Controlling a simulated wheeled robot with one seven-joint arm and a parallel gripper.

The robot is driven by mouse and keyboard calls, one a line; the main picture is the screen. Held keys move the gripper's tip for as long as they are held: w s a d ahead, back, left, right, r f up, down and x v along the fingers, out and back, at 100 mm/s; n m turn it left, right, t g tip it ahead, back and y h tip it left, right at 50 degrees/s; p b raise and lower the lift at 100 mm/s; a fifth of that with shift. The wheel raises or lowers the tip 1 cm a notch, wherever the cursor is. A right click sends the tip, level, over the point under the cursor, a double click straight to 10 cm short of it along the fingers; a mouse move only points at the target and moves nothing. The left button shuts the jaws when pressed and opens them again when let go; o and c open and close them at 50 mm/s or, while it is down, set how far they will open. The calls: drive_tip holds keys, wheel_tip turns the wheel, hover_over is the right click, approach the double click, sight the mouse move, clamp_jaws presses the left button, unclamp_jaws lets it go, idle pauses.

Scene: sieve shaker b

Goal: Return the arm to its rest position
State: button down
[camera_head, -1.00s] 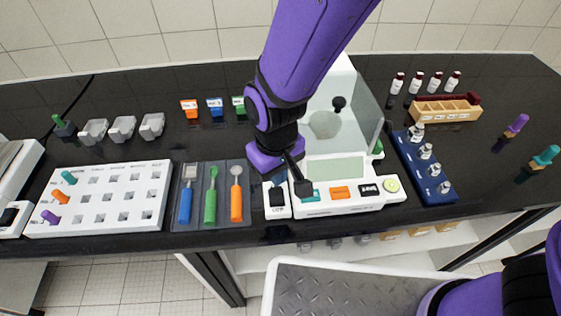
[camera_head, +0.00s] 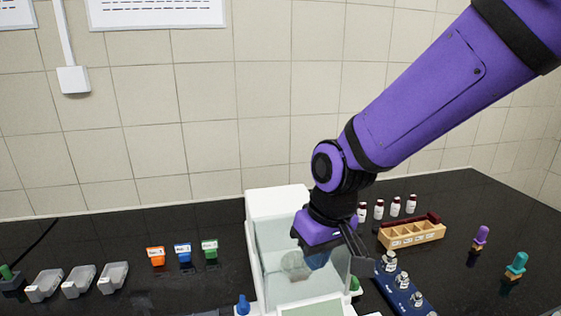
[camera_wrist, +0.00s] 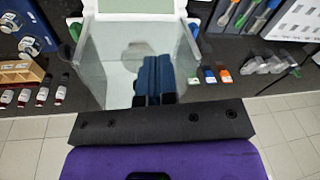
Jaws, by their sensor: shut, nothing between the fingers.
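My purple arm reaches in from the upper right in the head view. In the wrist view the two dark blue fingers (camera_wrist: 153,82) lie side by side, closed and empty. Behind them show the glass walls and the round pan (camera_wrist: 138,56) of the balance. I cannot tell whether the fingers touch the glass.
A blue rack (camera_head: 405,292) with metal-topped weights or jars stands right of the balance. A wooden box (camera_head: 412,233) and several red-capped bottles (camera_head: 395,207) are behind it. Purple (camera_head: 480,237) and teal (camera_head: 516,264) handled tools stand far right. Grey trays (camera_head: 79,281) sit left.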

drive_tip(key=s+d+r+m+t, duration=0.1)
drive_tip(key=d+r+m+t, duration=0.15)
drive_tip(key=d+r, duration=0.95)
drive_tip(key=s+d+r+m+t+h, duration=0.2)
drive_tip(key=s+d+r+m, duration=0.1)
drive_tip(key=s+d, duration=0.6)
drive_tip(key=d, duration=0.3)
drive_tip(key=shift+s+d, duration=0.15)
drive_tip(key=shift+d, duration=0.05)
drive_tip(key=shift+m, duration=0.25)
